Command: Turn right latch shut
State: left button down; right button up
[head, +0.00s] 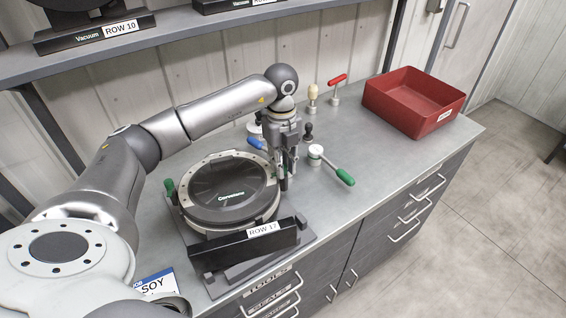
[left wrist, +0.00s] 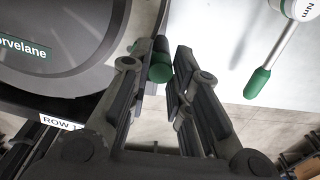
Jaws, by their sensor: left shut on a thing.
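The seed meter (head: 228,195) is a round unit with a dark "Corvelane" lid and a grey rim, lying on a dark stand marked ROW 17 (head: 245,245). Its left latch (head: 170,188) shows a green grip standing up at the left rim. My left gripper (head: 284,178) points down at the right rim and mostly hides the right latch in the head view. In the left wrist view, the right latch's green grip (left wrist: 160,62) is between the fingertips, and the gripper is shut on it. The lid's edge (left wrist: 60,45) is just left of the fingers. My right gripper is out of view.
A torque tool with a green handle (head: 344,176) lies right of the gripper; it also shows in the left wrist view (left wrist: 257,82). A blue-handled tool (head: 255,143), a dark knob (head: 308,131) and a red T-handle (head: 337,80) stand behind. A red bin (head: 448,112) is at the back right.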

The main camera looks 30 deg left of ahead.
pick_arm(q)
jog(key=c, duration=1.3)
grip_release()
jog(key=shift+r, duration=0.1)
notch_tip(320, 180, up, 12)
jog(key=shift+w+a, duration=0.3)
jog(key=shift+a, duration=0.05)
